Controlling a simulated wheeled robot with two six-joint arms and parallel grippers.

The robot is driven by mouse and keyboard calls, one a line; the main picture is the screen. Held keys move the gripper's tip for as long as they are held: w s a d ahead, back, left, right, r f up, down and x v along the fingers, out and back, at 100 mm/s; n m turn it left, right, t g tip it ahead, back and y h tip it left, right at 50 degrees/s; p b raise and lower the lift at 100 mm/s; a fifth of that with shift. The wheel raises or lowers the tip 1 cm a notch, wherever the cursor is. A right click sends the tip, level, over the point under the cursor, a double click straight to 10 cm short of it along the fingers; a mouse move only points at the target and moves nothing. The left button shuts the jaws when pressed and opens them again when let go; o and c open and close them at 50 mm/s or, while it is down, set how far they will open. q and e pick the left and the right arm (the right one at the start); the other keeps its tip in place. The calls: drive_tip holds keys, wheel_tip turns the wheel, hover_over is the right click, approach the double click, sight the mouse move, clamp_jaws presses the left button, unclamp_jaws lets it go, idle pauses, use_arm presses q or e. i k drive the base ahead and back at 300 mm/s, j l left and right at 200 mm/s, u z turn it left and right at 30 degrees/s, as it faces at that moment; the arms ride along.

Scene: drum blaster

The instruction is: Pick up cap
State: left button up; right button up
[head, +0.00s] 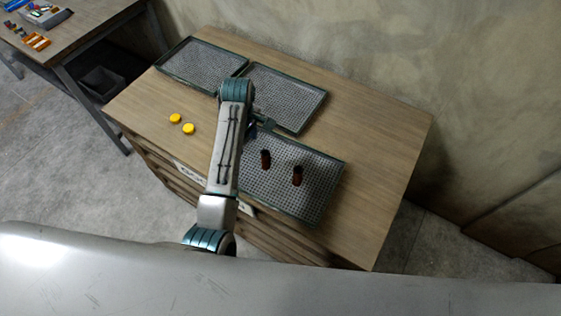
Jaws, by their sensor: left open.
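Two small round yellow caps lie on the wooden table (385,135), left of my arm. One cap (175,118) is a little farther back, and the other cap (188,128) is just to its right and nearer. My left gripper (264,124) shows only in part beyond my forearm, over the trays. It is open, apart from the caps and to their right. Its fingers are small and partly hidden. My right gripper is out of view.
Two brown bottles (265,160) (297,176) are on the front mesh tray (325,195). Two other mesh trays (205,66) (287,97) at the back look empty. A second table (85,35) with small coloured items is at upper left. The table's right side is clear.

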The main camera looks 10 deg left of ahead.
sight(188, 129)
drive_tip(key=i+j, duration=0.15)
drive_tip(key=j, duration=0.35)
drive_tip(key=i+j+z, duration=0.1)
drive_tip(key=j, duration=0.45)
drive_tip(key=i+j, duration=0.1)
drive_tip(key=j, duration=0.4)
drive_tip(key=z, duration=0.05)
